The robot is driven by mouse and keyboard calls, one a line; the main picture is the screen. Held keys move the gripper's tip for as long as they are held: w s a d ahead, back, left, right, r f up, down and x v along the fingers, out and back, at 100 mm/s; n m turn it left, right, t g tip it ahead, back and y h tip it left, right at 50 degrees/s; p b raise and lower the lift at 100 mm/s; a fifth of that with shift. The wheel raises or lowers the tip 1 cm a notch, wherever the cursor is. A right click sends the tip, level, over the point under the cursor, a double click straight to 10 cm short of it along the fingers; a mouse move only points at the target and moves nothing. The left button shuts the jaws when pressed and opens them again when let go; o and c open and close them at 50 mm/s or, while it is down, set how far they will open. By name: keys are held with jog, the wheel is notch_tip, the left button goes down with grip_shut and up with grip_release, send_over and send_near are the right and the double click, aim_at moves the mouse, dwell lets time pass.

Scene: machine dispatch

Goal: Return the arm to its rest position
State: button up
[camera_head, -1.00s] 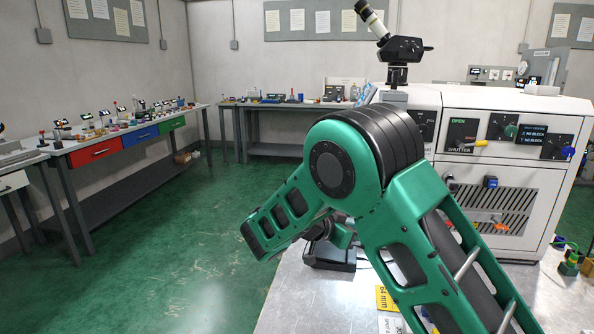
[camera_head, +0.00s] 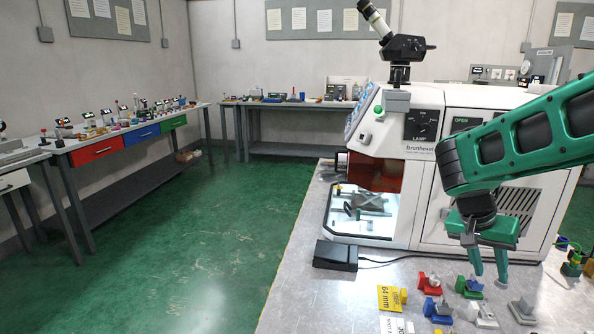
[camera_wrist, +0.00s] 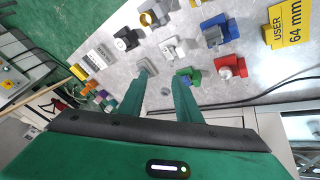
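My green arm reaches in from the right edge of the head view and bends down at a dark wrist joint. My gripper (camera_head: 487,268) points down over the right part of the metal table (camera_head: 310,295), in front of the white machine (camera_head: 398,195). Its two green fingers stand apart with nothing between them. In the wrist view my gripper (camera_wrist: 167,85) also shows two separated fingers, with bare table and small parts beyond the tips.
Several small coloured parts, such as a red one (camera_head: 429,284), lie on the table below and around my gripper. A yellow "USER 64 mm" sign (camera_head: 389,298) and a black box (camera_head: 335,255) are to the left. The green floor (camera_head: 225,235) left of the table is clear.

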jog(key=s+a+n+y, duration=0.2)
jog(key=s+y, duration=0.3)
jog(key=s, duration=1.8)
jog(key=shift+s+f+n+y, duration=0.15)
jog(key=shift+f+n+y, duration=0.2)
jog(key=shift+n, duration=0.35)
jog(key=shift+w+f+g, duration=0.25)
jog(key=shift+w+g, duration=0.05)
jog(key=shift+w, duration=0.35)
